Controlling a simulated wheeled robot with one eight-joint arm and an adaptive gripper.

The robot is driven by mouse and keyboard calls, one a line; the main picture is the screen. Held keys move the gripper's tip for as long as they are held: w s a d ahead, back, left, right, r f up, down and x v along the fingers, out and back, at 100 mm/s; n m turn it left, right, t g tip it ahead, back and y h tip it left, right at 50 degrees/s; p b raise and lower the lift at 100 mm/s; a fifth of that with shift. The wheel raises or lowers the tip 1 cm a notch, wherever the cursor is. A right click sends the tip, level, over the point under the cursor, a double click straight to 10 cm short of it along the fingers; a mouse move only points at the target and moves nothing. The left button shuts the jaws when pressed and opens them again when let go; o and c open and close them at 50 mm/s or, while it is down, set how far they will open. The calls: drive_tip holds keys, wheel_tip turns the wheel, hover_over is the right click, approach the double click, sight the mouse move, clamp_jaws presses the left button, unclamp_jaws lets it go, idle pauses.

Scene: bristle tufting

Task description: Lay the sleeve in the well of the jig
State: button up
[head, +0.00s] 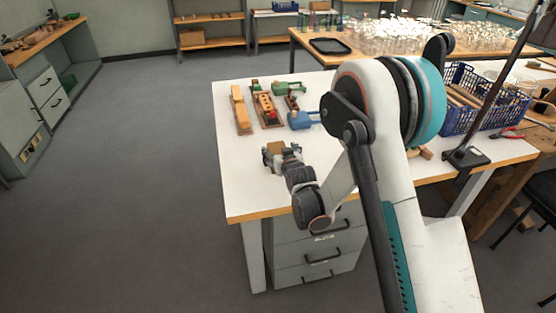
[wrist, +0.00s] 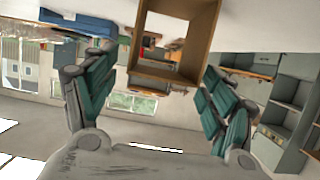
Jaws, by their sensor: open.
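A hollow, square tan piece, which looks like the sleeve (wrist: 204,40), fills the upper middle of the wrist view with its opening facing the camera. My gripper (wrist: 160,62) is open, with one teal finger on each side of it and visible gaps. In the head view my gripper (head: 277,155) is low at the near part of the white table, with a tan piece between its fingers, partly hidden. I cannot clearly tell which piece is the jig; a brown holder (head: 263,108) with round pieces in it stands farther back, and its well is not clear.
A long tan block (head: 240,110) stands left of the holder. A green tool (head: 289,88) and a blue tool (head: 302,120) lie nearby. A blue crate (head: 480,105) and red pliers (head: 507,134) are at the right. The table's near left is clear.

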sight(279, 150)
drive_tip(key=shift+b+x, duration=0.35)
drive_tip(key=shift+x, duration=1.15)
drive_tip(key=shift+c, duration=0.6)
drive_tip(key=c, duration=0.8)
drive_tip(key=shift+r, duration=0.1)
drive_tip(key=shift+c, duration=0.2)
